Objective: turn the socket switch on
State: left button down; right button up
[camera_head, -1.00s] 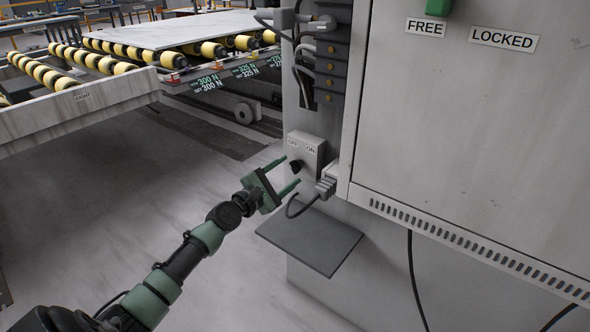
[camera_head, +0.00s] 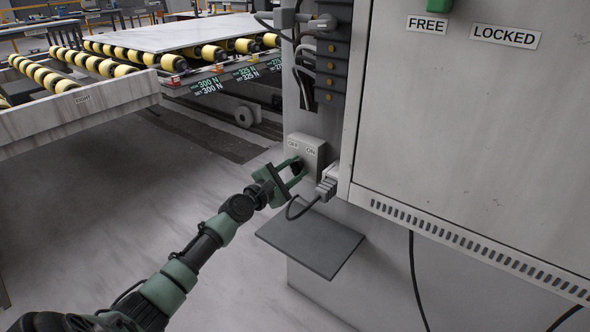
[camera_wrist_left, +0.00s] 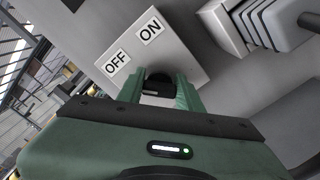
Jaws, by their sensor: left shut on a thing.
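The socket switch is a grey box (camera_head: 313,152) on the cabinet side, with OFF and ON labels on its face; it also shows in the left wrist view (camera_wrist_left: 180,50). Its black knob (camera_wrist_left: 157,83) sits below the labels, between my fingers. My left gripper (camera_head: 297,169) is at the box's front, its green fingers shut on the black knob; in the left wrist view the gripper (camera_wrist_left: 160,88) has one finger on each side of it. The knob is partly hidden in the head view, and I cannot tell which label it points to. My right gripper is not in view.
A grey plug with a cable (camera_head: 327,186) sits close to the right of the switch. A dark shelf plate (camera_head: 310,243) juts out below. The large cabinet door (camera_head: 470,130) is on the right. A roller conveyor (camera_head: 120,55) stands back left. The floor between is clear.

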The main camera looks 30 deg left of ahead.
pick_arm(q)
jog(key=shift+f+m, duration=0.1)
jog(key=shift+m, duration=0.3)
jog(key=m+b, duration=0.2)
jog(key=m, duration=0.3)
jog(key=shift+d+f, duration=0.1)
jog(key=shift+f, duration=0.05)
jog(key=m+b, duration=0.1)
jog(key=m, duration=0.1)
jog(key=shift+m, duration=0.3)
jog(key=m+b, duration=0.1)
jog(key=m, duration=0.2)
jog(key=shift+f+m, duration=0.1)
jog(key=shift+m, duration=1)
jog(key=shift+m+b, duration=0.3)
jog(key=shift+m, duration=0.8)
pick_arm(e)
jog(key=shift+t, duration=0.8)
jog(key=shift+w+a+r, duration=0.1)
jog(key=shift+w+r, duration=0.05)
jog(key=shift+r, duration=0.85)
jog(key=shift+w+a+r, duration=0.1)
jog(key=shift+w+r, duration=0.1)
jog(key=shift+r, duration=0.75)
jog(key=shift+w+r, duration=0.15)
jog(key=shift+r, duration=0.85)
